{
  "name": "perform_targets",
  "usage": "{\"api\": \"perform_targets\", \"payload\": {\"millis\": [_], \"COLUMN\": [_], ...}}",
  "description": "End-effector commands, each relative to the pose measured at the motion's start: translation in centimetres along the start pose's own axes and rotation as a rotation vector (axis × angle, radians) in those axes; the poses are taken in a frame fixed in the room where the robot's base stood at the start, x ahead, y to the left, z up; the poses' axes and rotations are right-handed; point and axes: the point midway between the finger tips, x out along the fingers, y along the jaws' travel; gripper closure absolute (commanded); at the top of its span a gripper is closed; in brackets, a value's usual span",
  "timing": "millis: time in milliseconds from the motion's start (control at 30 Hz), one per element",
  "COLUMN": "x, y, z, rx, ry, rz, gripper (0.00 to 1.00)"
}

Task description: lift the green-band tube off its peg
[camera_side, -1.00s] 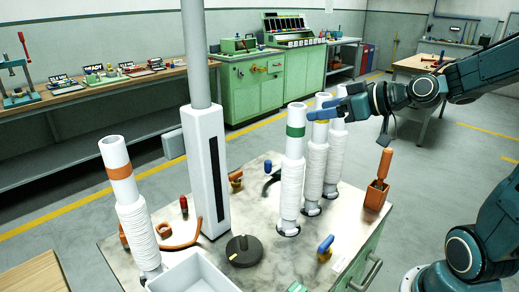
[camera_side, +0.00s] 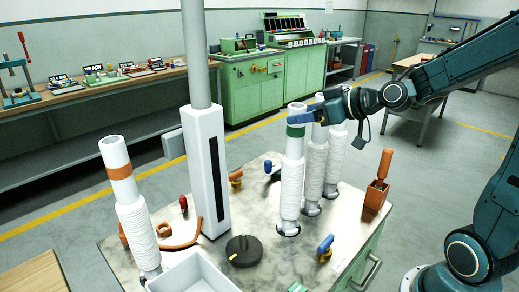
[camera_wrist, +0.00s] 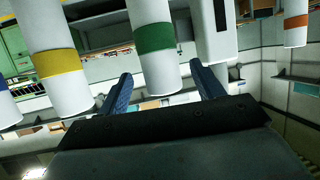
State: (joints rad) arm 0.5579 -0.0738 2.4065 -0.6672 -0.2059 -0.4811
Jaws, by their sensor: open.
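The green-band tube (camera_side: 291,165) stands upright on the worktop in the side view, white and ribbed lower down, with a green band near its top. Its peg is hidden inside it. My gripper (camera_side: 300,118) is at the height of the band, its blue fingers overlapping the tube's upper part. In the wrist view the green-band tube (camera_wrist: 153,40) shows between the two spread blue fingers of my gripper (camera_wrist: 164,88). The fingers are open, with a gap on each side of the tube. Whether the tube is fully between the fingertips is hard to tell.
Two more white tubes stand close behind, one yellow-banded (camera_wrist: 55,63). A dark round weight (camera_side: 244,250), a white bin (camera_side: 195,275) and an orange holder (camera_side: 376,195) are on the worktop.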

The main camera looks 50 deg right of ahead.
Motion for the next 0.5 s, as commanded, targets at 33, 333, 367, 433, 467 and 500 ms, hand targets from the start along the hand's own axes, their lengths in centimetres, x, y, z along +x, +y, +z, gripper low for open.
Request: {"api": "perform_targets", "payload": {"millis": [33,333,367,433,467,500], "x": [0.5,3.5,3.7,4.2,4.3,4.4], "y": [-0.1,-0.2,-0.2,-0.2,-0.2,-0.2], "z": [0.0,0.0,0.0,0.0,0.0,0.0], "rx": [0.0,0.0,0.0,0.001,0.001,0.001], "ry": [-0.001,-0.001,-0.001,-0.001,-0.001,0.0], "rz": [-0.004,-0.003,-0.003,-0.001,-0.001,-0.001], "gripper": [0.33,0.33,0.33,0.33,0.33,0.33]}}
